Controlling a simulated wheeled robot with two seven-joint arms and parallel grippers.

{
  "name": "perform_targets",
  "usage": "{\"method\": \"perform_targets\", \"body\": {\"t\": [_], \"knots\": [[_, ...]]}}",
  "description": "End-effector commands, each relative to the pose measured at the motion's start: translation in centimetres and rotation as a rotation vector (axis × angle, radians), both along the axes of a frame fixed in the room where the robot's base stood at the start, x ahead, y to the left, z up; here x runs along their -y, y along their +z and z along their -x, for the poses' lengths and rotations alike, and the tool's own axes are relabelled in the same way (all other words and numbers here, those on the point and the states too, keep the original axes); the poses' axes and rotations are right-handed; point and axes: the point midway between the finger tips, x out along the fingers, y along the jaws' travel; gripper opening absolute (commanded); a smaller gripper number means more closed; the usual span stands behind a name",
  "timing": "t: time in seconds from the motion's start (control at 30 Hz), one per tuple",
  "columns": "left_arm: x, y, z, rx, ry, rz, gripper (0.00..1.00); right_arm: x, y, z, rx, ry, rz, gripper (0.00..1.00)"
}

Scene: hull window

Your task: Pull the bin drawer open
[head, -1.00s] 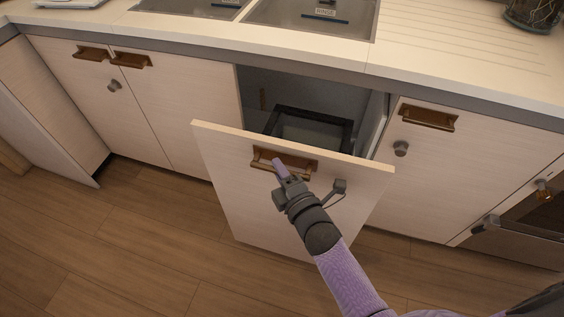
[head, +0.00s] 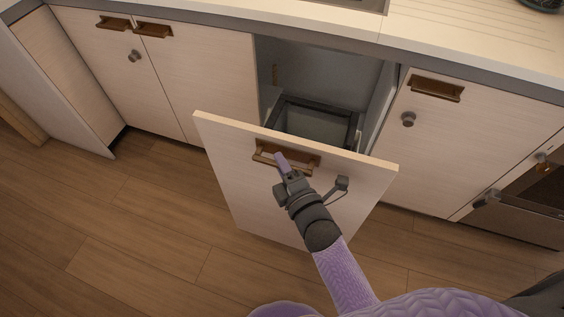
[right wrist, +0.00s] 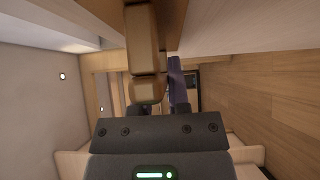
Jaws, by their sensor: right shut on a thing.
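The bin drawer (head: 345,190) stands pulled out from the cabinet row in the head view, its pale front well forward of the neighbouring doors. A dark-rimmed bin (head: 318,113) shows behind the front, inside the cabinet opening. My right gripper (head: 282,163) is shut on the drawer's brown handle (head: 309,160) near its left part. In the right wrist view the handle (right wrist: 143,50) lies close up beside my purple finger (right wrist: 178,82). My left gripper is not in view.
A pale counter (head: 450,45) runs above the cabinets. Closed doors with brown handles (head: 436,89) and round knobs stand on both sides, with an oven (head: 525,205) at the far right. The wooden floor (head: 120,230) at the left is clear.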

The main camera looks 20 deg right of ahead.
Motion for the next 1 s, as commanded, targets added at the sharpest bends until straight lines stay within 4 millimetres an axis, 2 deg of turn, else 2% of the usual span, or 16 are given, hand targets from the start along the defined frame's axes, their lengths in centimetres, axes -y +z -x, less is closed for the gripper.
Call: {"method": "perform_targets", "body": {"t": [0.07,0.1,0.27,0.53,0.63,1.0], "knots": [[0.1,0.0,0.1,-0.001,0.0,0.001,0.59,0.0,-0.1,0.0,-0.002,0.0,0.0,0.0],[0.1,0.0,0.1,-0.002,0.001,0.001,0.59,0.0,-0.1,0.0,-0.002,0.0,0.0,0.23],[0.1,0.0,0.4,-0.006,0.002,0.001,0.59,0.0,-0.1,0.0,-0.002,0.0,0.0,0.56],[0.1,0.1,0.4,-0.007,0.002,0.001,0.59,0.0,0.0,0.1,-0.001,0.0,0.0,0.56],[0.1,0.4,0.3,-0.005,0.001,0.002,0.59,0.2,0.1,0.9,-0.001,0.0,-0.001,0.56],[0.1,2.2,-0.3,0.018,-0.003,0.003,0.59,1.6,0.1,8.5,-0.002,0.0,0.0,0.56]]}}
